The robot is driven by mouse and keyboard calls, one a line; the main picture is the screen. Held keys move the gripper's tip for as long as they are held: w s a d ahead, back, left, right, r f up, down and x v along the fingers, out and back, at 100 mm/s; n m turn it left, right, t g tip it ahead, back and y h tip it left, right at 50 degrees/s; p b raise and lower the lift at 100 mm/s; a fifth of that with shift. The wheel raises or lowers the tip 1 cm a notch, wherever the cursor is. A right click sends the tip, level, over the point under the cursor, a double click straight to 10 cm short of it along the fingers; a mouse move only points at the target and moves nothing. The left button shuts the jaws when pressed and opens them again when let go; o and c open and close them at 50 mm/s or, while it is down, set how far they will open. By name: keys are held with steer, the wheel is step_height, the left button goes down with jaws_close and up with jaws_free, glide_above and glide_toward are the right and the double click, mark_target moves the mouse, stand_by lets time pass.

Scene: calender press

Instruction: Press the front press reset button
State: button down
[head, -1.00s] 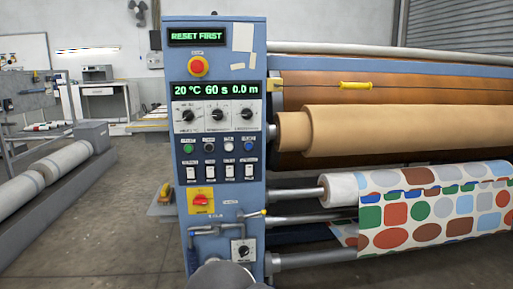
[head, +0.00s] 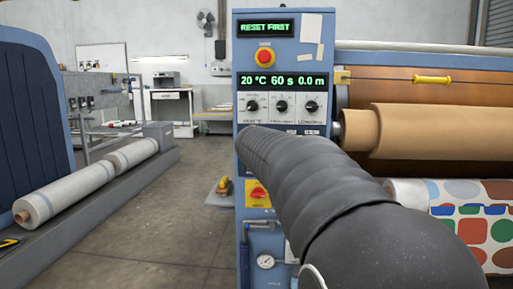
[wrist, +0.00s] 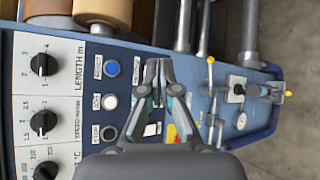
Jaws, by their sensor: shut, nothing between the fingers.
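The blue control panel (head: 243,105) stands in the middle of the head view, its display (head: 266,28) reading "RESET FIRST". My arm hides its row of push buttons there. In the wrist view the panel lies sideways, with a blue button (wrist: 113,68), a white button (wrist: 109,102) and a black button (wrist: 107,133) in a column. The small label beside the blue button looks like "RESET". My gripper (wrist: 158,68) is shut and empty, with its fingertips over the switch area, to the right of the blue button. I cannot tell its distance from the panel.
Black dials (wrist: 42,64) sit beside the buttons. Rollers with brown material (head: 440,135) and patterned fabric (head: 490,215) stick out on the right. The floor (head: 170,225) to the left is open.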

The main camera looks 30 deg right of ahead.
steer(key=shift+n+h, duration=0.4)
steer(key=shift+h, duration=0.4)
steer(key=w+d+r, duration=0.2)
steer(key=d, duration=0.1)
steer(key=shift+w, duration=0.2)
steer(key=w+d+p, duration=0.4)
steer(key=w, duration=0.3)
steer(key=shift+d, duration=0.25)
steer(key=shift+w+f, duration=0.1)
steer(key=shift+w, duration=0.1)
stand_by(0.6)
steer(key=shift+w+d, duration=0.2)
steer(key=shift+w, duration=0.05)
steer(key=shift+w+d+p, duration=0.2)
steer(key=shift+w+p, duration=0.15)
steer(key=shift+p, duration=0.1)
stand_by(0.7)
steer(key=shift+s, duration=0.15)
steer(key=shift+s+a+b, duration=0.4)
steer(key=shift+s+b, duration=0.1)
steer(key=shift+s, duration=0.05)
